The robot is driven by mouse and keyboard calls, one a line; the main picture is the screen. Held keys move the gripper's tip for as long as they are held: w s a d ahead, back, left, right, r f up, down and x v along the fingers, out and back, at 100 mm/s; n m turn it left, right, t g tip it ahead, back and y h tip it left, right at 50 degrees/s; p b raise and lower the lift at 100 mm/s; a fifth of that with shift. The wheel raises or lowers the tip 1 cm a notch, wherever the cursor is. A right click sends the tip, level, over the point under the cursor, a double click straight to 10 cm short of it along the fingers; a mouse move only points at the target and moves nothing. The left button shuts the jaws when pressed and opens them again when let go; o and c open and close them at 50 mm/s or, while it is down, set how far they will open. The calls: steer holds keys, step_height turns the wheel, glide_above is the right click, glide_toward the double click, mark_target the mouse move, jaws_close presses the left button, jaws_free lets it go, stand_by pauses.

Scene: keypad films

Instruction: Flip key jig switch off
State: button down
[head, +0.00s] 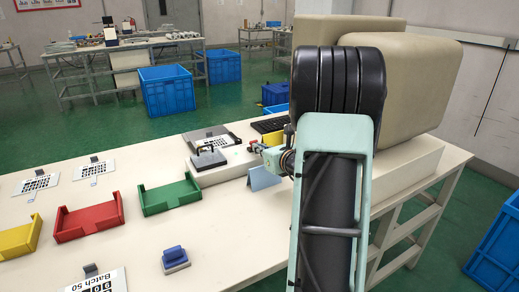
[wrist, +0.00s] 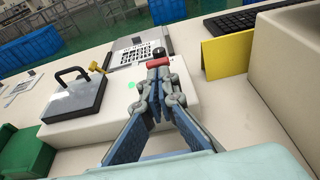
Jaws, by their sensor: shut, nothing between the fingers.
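The key jig is a pale box (wrist: 185,115) with a dark plate and black handle (wrist: 75,98) on its left; in the head view its dark plate (head: 208,160) lies left of my gripper. A small green light (wrist: 131,86) shows on the box top. A red piece with a black round knob (wrist: 158,53), perhaps the switch, is just beyond my fingertips; I cannot tell whether they touch it. My gripper (wrist: 157,88) is shut and empty over the box. In the head view my gripper (head: 268,152) is small and partly hidden by my arm.
A keypad sheet on a grey clipboard (wrist: 132,43) lies behind the jig. A yellow upright card (wrist: 228,56) and a black keyboard (wrist: 262,16) are at the right. Green (head: 170,196), red (head: 89,222) and yellow (head: 20,238) trays stand left. Beige bulky housings (head: 415,75) stand behind my arm.

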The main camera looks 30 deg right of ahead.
steer(key=shift+r+p, duration=0.2)
steer(key=shift+p, duration=0.15)
steer(key=shift+r+p, duration=0.1)
steer(key=shift+p, duration=0.3)
steer(key=shift+w+g, duration=0.1)
steer(key=shift+g, duration=0.2)
steer(key=shift+p, duration=0.5)
